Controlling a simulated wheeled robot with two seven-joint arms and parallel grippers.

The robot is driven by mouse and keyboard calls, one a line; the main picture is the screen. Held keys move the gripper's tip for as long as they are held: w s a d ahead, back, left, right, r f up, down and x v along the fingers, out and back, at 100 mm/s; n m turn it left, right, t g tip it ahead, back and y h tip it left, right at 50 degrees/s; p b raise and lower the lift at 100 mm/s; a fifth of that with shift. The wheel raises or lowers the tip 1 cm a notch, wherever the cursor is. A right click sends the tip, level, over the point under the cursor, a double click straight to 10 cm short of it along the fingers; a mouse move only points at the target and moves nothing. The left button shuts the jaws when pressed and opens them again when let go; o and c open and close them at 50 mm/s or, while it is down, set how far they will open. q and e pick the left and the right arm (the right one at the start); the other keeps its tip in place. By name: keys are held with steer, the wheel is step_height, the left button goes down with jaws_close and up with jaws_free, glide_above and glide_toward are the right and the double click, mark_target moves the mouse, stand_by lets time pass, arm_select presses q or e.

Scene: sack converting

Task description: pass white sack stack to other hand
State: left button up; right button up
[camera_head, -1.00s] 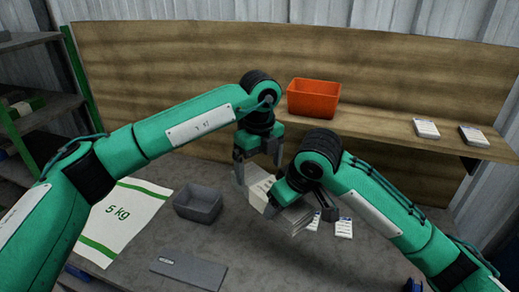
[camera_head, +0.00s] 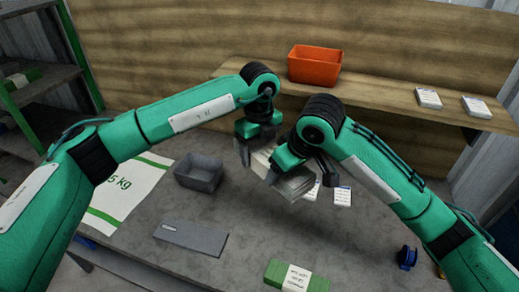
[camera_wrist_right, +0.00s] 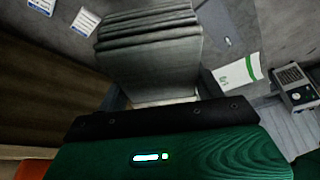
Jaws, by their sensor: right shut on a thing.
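The white sack stack (camera_head: 296,186) is a layered, pale bundle held above the table between my two arms. My right gripper (camera_head: 288,172) is shut on it. In the right wrist view the stack (camera_wrist_right: 150,62) sticks out from my right gripper (camera_wrist_right: 160,103), its layered edges showing. My left gripper (camera_head: 257,150) is at the stack's left end, with its fingers pointing down and apart. The stack's end shows beside and below these fingers; any contact is partly hidden.
A grey bin (camera_head: 198,174), a grey flat piece (camera_head: 190,238) and a white "5 kg" sack (camera_head: 128,190) lie on the table (camera_head: 240,262). A green banded bundle (camera_head: 296,278) is at the front. An orange bin (camera_head: 315,64) stands on the back shelf (camera_head: 385,98).

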steer(key=o, duration=1.3)
steer(key=shift+s+a, duration=0.2)
steer(key=shift+a, duration=0.1)
steer(key=shift+o, duration=0.2)
steer(key=shift+d, duration=0.1)
